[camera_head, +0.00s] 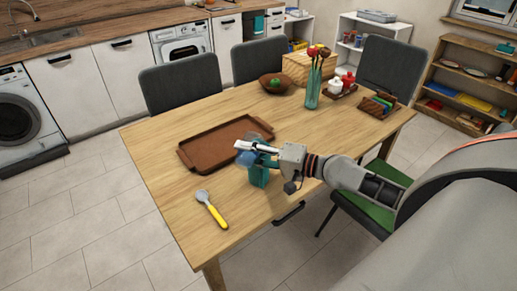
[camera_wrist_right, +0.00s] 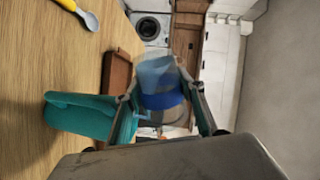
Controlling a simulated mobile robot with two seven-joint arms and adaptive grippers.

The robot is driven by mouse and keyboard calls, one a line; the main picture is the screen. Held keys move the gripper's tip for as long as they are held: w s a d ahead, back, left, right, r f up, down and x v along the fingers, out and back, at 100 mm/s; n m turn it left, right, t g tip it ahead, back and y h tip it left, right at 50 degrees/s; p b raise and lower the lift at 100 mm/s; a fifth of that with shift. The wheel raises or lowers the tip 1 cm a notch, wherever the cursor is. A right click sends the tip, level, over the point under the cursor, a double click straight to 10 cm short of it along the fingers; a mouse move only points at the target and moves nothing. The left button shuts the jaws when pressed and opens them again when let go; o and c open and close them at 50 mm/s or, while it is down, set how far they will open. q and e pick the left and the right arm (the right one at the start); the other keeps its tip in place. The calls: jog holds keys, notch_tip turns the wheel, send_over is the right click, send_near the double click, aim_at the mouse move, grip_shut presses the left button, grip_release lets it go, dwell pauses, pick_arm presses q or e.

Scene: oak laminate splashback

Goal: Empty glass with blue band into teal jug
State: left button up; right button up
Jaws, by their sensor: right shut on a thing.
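The glass with the blue band (camera_wrist_right: 161,84) is translucent blue and sits between the fingers of my right gripper (camera_head: 248,151), which is shut on it. In the head view the glass (camera_head: 245,159) is up in the air at the jug's upper left, partly covered by the fingers. The glass looks tipped well over from upright. The teal jug (camera_head: 259,177) stands upright on the table just below the gripper; it also shows in the wrist view (camera_wrist_right: 78,116). Whether anything is in the glass or jug cannot be made out. My left gripper is not in view.
A brown tray (camera_head: 215,144) lies behind the jug. A yellow-handled spoon (camera_head: 211,208) lies to the left. A teal vase of utensils (camera_head: 313,92), a bowl (camera_head: 275,86) and a wooden box (camera_head: 302,68) stand farther back. The table's front left is mostly bare.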

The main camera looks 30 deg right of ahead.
jog(key=shift+w+d+r+m, duration=0.25)
jog(key=shift+d+r+m, duration=0.15)
jog(key=shift+m, duration=0.1)
dwell(0.4)
jog(key=shift+w+d+r+m+g+y, duration=0.15)
jog(key=shift+r+m, duration=0.1)
jog(key=shift+m, duration=0.2)
jog(key=shift+d+r+m+g+y, duration=0.15)
jog(key=shift+r+m, duration=0.1)
jog(key=shift+m, duration=0.2)
dwell(0.9)
